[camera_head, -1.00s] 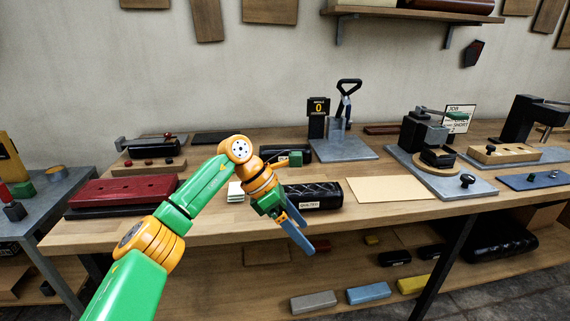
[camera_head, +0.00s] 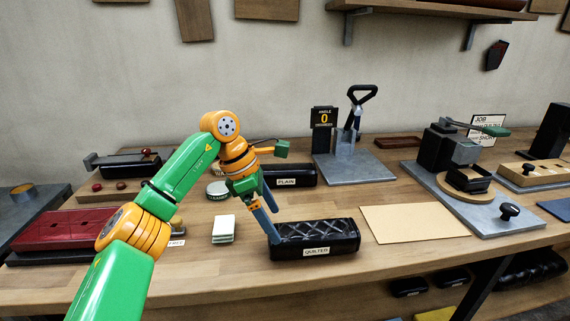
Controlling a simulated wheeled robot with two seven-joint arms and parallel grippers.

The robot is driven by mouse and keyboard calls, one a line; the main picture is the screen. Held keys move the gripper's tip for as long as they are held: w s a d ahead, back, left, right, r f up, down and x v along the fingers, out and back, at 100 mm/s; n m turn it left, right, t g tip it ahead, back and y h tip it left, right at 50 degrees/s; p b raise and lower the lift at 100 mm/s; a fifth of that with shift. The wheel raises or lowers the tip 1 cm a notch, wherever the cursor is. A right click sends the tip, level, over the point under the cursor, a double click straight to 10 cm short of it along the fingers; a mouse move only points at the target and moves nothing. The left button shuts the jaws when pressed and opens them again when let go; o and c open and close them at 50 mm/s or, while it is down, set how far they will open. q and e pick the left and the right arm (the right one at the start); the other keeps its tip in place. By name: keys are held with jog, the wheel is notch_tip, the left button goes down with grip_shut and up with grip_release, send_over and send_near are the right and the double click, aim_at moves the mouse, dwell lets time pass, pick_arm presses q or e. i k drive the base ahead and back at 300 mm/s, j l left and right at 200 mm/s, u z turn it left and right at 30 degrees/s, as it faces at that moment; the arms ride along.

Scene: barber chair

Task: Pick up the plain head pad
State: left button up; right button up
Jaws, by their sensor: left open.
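The plain head pad (camera_head: 296,175) is a black padded block with a white label reading PLAIN. It lies on the wooden bench behind my left gripper, which partly hides its left end. My left gripper (camera_head: 275,222) is open and empty, its blue fingers pointing down and to the right. The fingers are in front of the plain pad and by the left end of the quilted head pad (camera_head: 330,237), a black block with a diamond pattern and its own label. Whether a finger touches the quilted pad I cannot tell. My right gripper is not in view.
White square pads (camera_head: 223,229) are stacked left of the quilted pad. A tan sheet (camera_head: 413,223) lies to its right. An angle fixture (camera_head: 352,163) stands behind on a grey plate. A red block (camera_head: 62,231) lies at left. A clamp press (camera_head: 452,160) stands at right.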

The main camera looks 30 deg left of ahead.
aim_at(294, 173)
jog(key=i+j, duration=0.7)
jog(key=i, duration=0.1)
